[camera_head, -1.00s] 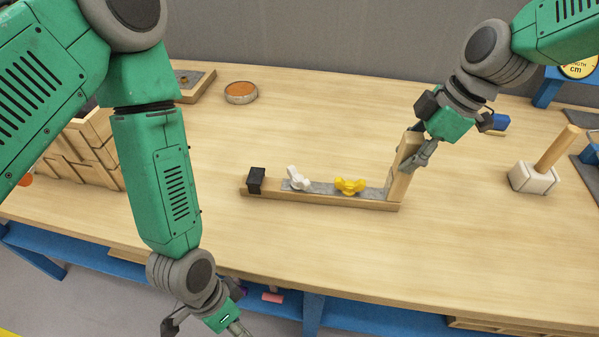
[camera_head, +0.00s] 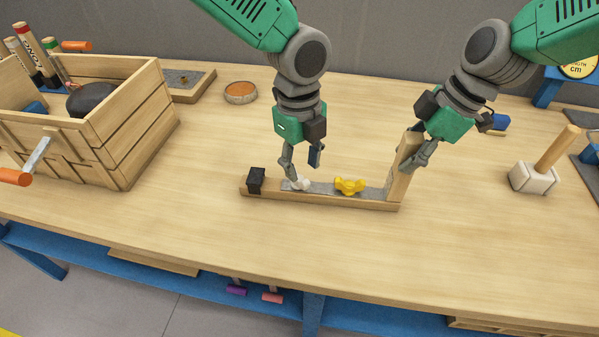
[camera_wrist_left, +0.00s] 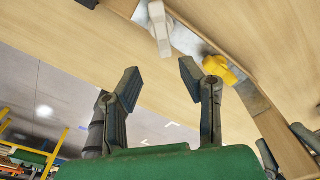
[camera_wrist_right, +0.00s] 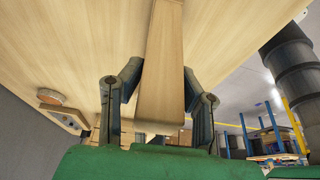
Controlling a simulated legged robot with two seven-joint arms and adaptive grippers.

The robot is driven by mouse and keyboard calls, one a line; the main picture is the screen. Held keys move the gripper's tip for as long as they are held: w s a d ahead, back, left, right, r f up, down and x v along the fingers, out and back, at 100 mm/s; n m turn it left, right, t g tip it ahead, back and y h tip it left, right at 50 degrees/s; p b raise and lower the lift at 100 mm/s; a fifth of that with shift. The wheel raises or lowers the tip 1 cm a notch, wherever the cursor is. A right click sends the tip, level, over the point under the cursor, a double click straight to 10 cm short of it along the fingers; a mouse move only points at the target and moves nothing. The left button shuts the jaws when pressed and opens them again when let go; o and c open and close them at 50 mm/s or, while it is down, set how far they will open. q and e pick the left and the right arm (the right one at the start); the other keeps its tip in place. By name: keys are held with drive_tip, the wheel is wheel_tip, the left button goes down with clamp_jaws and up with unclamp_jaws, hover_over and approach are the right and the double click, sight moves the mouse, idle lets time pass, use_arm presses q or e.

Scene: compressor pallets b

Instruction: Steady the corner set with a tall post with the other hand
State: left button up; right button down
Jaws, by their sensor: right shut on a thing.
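The corner set is a wooden base bar (camera_head: 325,201) with a tall wooden post (camera_head: 402,170) at its right end. The base carries a black block (camera_head: 256,180), a white wing piece (camera_head: 300,184) and a yellow wing piece (camera_head: 349,186) on a grey strip. My right gripper (camera_head: 416,156) is shut on the post, which runs between its fingers in the right wrist view (camera_wrist_right: 162,85). My left gripper (camera_head: 303,168) is open and empty above the white piece, partly covering it in the head view. The left wrist view shows the left fingers apart (camera_wrist_left: 160,85), with the white piece (camera_wrist_left: 160,30) beyond them.
A wooden crate (camera_head: 150,120) with tools stands at the left. A round dish (camera_head: 240,92) and a wooden tray (camera_head: 205,78) sit at the back. The bench front is clear.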

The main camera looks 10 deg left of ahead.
sight(298, 174)
use_arm(q)
drive_tip(key=shift+w+a+r+t+y, duration=0.3)
drive_tip(key=shift+w+a+r, duration=0.25)
drive_tip(key=shift+w+r, duration=0.3)
drive_tip(key=shift+w+a+f, duration=0.1)
drive_tip(key=shift+w+f, duration=0.05)
drive_tip(key=shift+f, duration=3.85)
clamp_jaws()
